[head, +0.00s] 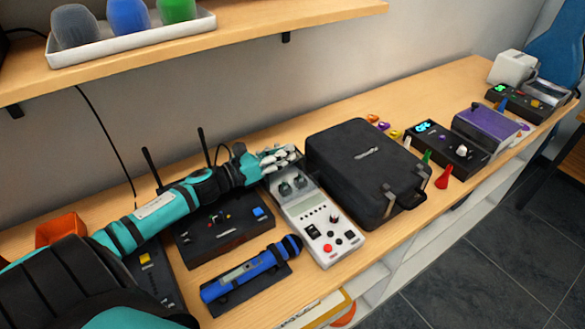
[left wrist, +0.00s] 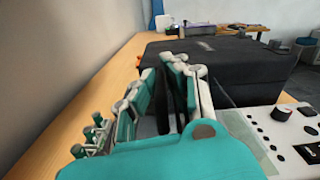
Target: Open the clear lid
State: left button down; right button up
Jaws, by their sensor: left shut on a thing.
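The white instrument (head: 322,222) lies on the bench with two dark knobs at its far end, a small display and red and black controls. A see-through, dark-edged clear lid (head: 299,165) appears to stand tilted up at its far end, partly hidden by my fingers. My left gripper (head: 279,159) is over that far end, shut on the lid's edge. In the left wrist view, a thin dark strip shows between the fingers of my left gripper (left wrist: 178,92). The white instrument's panel (left wrist: 282,138) is on the right there. My right gripper is not in view.
A black case (head: 366,165) stands close to the right of the white instrument. A black box with antennas (head: 222,232) and a blue handheld device (head: 248,272) lie to its left. A shelf (head: 230,35) overhangs the back. Other instruments fill the bench's far right.

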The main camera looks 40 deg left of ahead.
pick_arm(q)
jog(key=shift+w+a, duration=0.1)
jog(key=shift+a, duration=0.15)
jog(key=c, duration=1.4)
grip_release()
jog(key=shift+s+f, duration=0.25)
jog(key=shift+s, duration=0.1)
jog(key=v, duration=1)
jog(key=shift+w+a+r, duration=0.1)
jog(key=shift+r, duration=0.05)
jog(key=shift+s+a, duration=0.15)
jog(key=shift+s, duration=0.2)
jog(key=shift+s+a, duration=0.15)
jog(key=shift+s, duration=0.2)
